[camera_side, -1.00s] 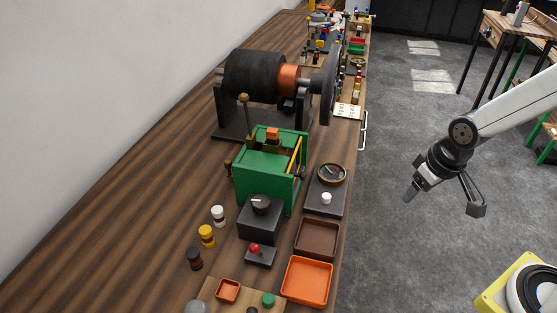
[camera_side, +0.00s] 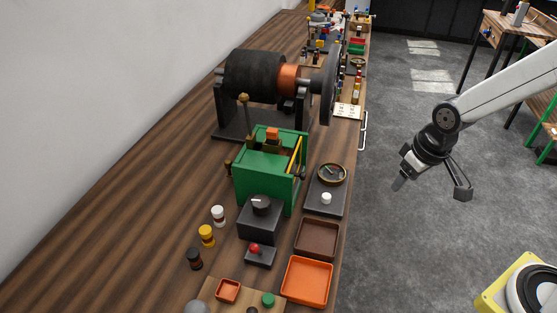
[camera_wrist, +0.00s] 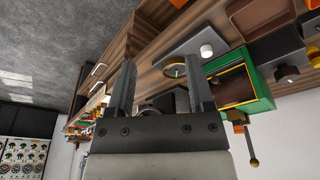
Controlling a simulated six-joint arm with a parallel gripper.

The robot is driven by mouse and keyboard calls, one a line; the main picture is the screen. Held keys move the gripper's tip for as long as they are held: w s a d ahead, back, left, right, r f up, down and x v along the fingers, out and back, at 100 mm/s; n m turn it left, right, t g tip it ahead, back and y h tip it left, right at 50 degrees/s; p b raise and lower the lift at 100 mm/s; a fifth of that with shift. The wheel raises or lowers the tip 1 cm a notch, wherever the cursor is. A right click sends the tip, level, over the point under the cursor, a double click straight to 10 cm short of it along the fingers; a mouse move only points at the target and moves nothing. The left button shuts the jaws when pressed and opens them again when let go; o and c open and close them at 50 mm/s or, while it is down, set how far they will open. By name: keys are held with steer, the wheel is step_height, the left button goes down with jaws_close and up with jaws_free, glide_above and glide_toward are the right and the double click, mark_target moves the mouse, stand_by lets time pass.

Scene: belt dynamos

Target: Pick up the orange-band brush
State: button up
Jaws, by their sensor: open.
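A small orange block (camera_side: 271,133) sits on top of the green box (camera_side: 262,182) on the bench in the side view. It may be the orange-band brush, but it is too small to be sure. In the wrist view an orange patch (camera_wrist: 238,128) shows at the lower edge of the green box (camera_wrist: 262,85). My gripper (camera_side: 430,188) is open and empty, out over the grey floor, to the right of the bench and well apart from the green box. Its two spread fingers (camera_wrist: 160,64) show in the wrist view with nothing between them.
A belt machine with a black drum (camera_side: 253,76) and large wheel (camera_side: 329,85) stands behind the green box. A dial on a grey plate (camera_side: 324,203), a brown tray (camera_side: 317,239) and an orange tray (camera_side: 307,281) line the bench's right edge. Open floor lies between bench and arm.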

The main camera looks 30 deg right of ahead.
steer(key=w+a+r+n, duration=0.2)
steer(key=w+a+r, duration=0.15)
steer(key=w, duration=0.45)
steer(key=w+a+r+n, duration=0.2)
steer(key=w+a, duration=0.2)
steer(key=w, duration=0.3)
step_height(320, 180, up, 4)
steer(key=n+g+y, duration=0.1)
steer(key=n+g, duration=0.1)
steer(key=n, duration=0.2)
glide_above(273, 130)
steer(key=shift+s+d+r, duration=0.15)
steer(key=shift+r, duration=0.05)
steer(key=shift+f, duration=0.1)
steer(key=shift+f, duration=1.2)
steer(key=shift+f, duration=0.1)
steer(key=shift+a+f, duration=0.15)
steer(key=shift+f, duration=1.1)
steer(key=shift+a+f, duration=0.1)
steer(key=shift+f, duration=1.15)
